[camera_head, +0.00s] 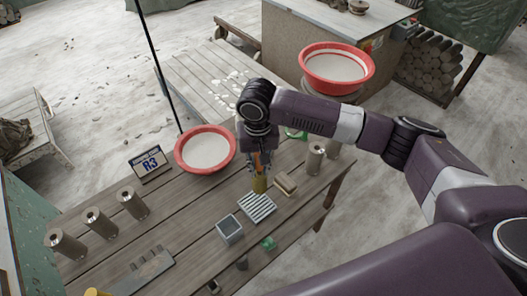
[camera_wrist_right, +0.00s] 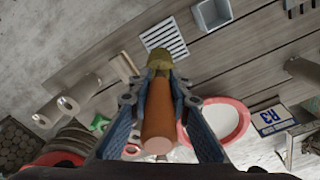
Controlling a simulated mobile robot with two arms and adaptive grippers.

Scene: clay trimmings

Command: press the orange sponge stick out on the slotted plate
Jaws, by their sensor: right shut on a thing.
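The sponge stick has an orange handle (camera_wrist_right: 157,112) and a dull yellow-olive sponge end (camera_head: 260,185). My right gripper (camera_head: 259,168) is shut on the handle. In the right wrist view, its blue fingers lie on both sides of the handle, and the sponge end (camera_wrist_right: 159,60) points away from the wrist. The slotted plate (camera_head: 257,207) is a light grey square with dark parallel slots on the wooden table. The sponge end shows just behind its far edge; I cannot tell its height above the table. The plate also shows in the wrist view (camera_wrist_right: 165,39). My left gripper is out of view.
A grey square container (camera_head: 229,229) stands left of the plate, and a tan block (camera_head: 285,184) lies to its right. A red-rimmed bowl (camera_head: 205,149) and an R3 sign (camera_head: 149,163) stand farther left. Several metal cylinders stand on the table. A green lump (camera_head: 268,243) lies in front.

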